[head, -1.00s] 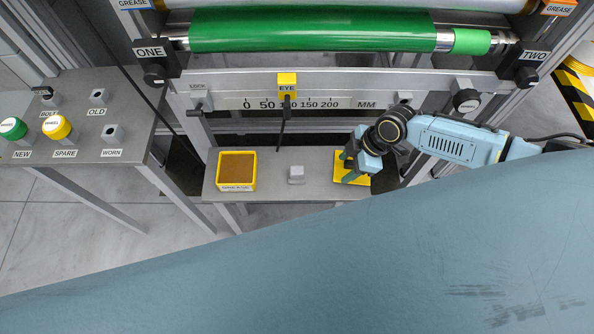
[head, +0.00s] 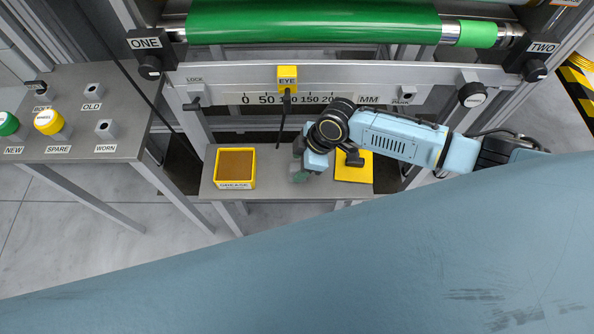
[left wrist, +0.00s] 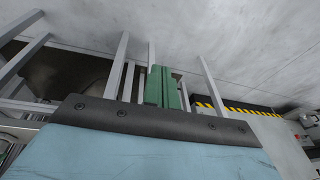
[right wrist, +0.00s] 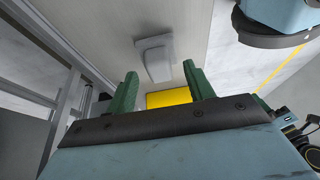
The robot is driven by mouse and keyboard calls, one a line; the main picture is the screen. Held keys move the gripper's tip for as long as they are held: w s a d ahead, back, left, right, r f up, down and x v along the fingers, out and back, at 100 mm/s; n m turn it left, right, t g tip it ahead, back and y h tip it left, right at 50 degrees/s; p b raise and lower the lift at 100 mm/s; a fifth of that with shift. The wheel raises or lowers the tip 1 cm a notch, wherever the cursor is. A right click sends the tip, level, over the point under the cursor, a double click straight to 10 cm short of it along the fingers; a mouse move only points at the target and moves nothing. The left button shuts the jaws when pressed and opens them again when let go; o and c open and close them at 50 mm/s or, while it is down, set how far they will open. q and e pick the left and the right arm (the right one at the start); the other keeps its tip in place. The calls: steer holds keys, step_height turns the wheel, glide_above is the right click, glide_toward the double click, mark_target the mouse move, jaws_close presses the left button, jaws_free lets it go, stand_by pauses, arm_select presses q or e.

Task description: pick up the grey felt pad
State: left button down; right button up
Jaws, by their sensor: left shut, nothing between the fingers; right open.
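The grey felt pad shows in the right wrist view (right wrist: 155,58) as a small grey block on the pale shelf, just ahead of my right fingertips. In the head view it is largely hidden behind my right gripper (head: 299,166), at the middle of the shelf. My right gripper, also in the right wrist view (right wrist: 162,74), is open with green fingers spread and nothing visibly held. I cannot tell its height above the pad. My left gripper (left wrist: 162,70) is shut and empty, away from the shelf, with floor and frame posts behind it.
A yellow tray with a brown filling (head: 236,167) stands on the shelf left of the pad. A yellow plate (head: 354,172) lies to the right. The machine's rail with a scale (head: 300,99) and the yellow EYE box (head: 287,78) is behind. A side table (head: 80,145) stands left.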

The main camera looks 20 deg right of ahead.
mark_target(291, 167)
arm_select(q)
steer(key=shift+d+r, duration=0.2)
steer(key=shift+r, duration=0.15)
arm_select(e)
steer(key=shift+f, duration=0.25)
steer(key=c, duration=1.1)
steer(key=shift+r, duration=0.15)
